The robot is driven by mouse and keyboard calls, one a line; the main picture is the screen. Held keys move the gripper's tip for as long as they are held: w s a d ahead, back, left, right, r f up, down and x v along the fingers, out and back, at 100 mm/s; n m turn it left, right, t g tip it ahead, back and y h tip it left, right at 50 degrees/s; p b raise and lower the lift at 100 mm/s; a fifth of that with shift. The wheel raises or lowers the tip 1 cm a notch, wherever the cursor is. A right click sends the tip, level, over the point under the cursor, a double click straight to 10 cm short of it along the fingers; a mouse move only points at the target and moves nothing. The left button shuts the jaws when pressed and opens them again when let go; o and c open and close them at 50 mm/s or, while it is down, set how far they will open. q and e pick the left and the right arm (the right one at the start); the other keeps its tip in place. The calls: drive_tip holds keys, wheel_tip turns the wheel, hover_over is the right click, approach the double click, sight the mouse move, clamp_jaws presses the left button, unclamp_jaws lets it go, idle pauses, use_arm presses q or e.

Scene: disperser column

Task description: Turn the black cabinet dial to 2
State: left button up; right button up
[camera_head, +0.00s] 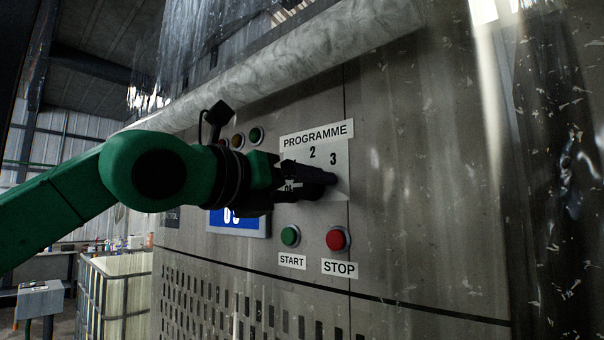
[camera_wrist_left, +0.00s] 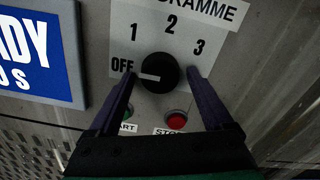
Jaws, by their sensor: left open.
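The black dial (camera_wrist_left: 160,73) sits on a white plate (camera_wrist_left: 189,28) with the marks OFF, 1, 2 and 3. In the left wrist view its white pointer line points left, toward OFF. My left gripper (camera_wrist_left: 158,82) is open, with one finger on each side of the dial; I cannot tell whether they touch it. In the head view my left gripper (camera_head: 322,185) is in front of the PROGRAMME plate (camera_head: 339,150) and hides the dial. The 2 and 3 show above the fingers. My right gripper is not in view.
Below the dial are a green START button (camera_head: 290,236) and a red STOP button (camera_head: 338,239), close under my fingers. A blue display (camera_head: 255,222) is to the left. A pale, plastic-wrapped roll (camera_head: 290,62) crosses the cabinet above. Bare panel lies to the right.

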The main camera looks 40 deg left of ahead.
use_arm(q)
drive_tip(key=shift+s+r, duration=0.1)
drive_tip(key=shift+s, duration=0.35)
drive_tip(key=shift+c, duration=1)
drive_tip(key=shift+w, duration=0.15)
clamp_jaws()
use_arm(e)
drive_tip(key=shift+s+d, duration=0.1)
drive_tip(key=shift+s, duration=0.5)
